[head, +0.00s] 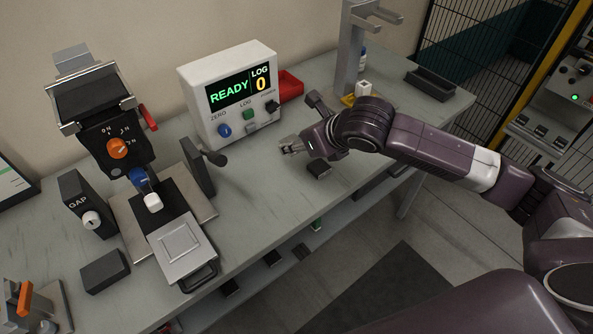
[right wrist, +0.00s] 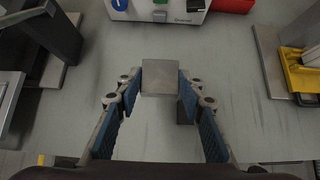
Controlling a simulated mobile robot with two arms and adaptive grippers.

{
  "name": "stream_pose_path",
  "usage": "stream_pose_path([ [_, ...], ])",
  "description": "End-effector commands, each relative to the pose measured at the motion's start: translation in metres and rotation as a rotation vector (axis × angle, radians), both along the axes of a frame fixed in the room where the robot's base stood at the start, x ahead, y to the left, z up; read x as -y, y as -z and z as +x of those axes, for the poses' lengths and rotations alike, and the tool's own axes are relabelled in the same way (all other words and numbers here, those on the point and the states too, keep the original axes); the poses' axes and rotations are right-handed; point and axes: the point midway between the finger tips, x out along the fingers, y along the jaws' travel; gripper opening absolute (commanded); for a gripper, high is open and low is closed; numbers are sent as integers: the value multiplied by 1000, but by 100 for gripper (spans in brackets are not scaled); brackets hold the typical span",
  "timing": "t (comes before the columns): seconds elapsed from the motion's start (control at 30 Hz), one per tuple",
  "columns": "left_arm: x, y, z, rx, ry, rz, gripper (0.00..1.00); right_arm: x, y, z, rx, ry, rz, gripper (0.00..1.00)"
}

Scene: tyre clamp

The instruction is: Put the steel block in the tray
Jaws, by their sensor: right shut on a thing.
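The steel block (right wrist: 159,76) is a plain grey cube between the fingertips of my right gripper (right wrist: 161,92) in the right wrist view. The gripper is shut on it. In the head view my right gripper (head: 291,146) is over the middle of the bench, in front of the white console; the block is hard to make out there. A dark open tray (head: 432,86) lies at the back right of the bench, well to the right of the gripper. A red tray (head: 290,84) sits beside the console. I cannot tell which tray is meant. My left gripper is not in view.
The white console (head: 230,95) reads READY and LOG 0. A small dark block (head: 319,169) lies on the bench near my right gripper. A grey stand (head: 349,50) with a yellow base is between gripper and dark tray. A tester (head: 100,110) stands left.

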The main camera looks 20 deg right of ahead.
Motion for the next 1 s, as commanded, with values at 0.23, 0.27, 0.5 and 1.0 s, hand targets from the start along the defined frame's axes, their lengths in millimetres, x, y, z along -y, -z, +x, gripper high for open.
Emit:
stream_pose_path([
  [0.23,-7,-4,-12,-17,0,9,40,-1,52,-1,0,-1,3,0],
  [0.27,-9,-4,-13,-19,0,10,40,-1,55,0,1,-1,3,0],
  [0.5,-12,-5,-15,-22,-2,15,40,-1,72,0,2,-1,1,0],
  [1.0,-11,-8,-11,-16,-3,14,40,-1,105,1,5,-1,2,0],
])
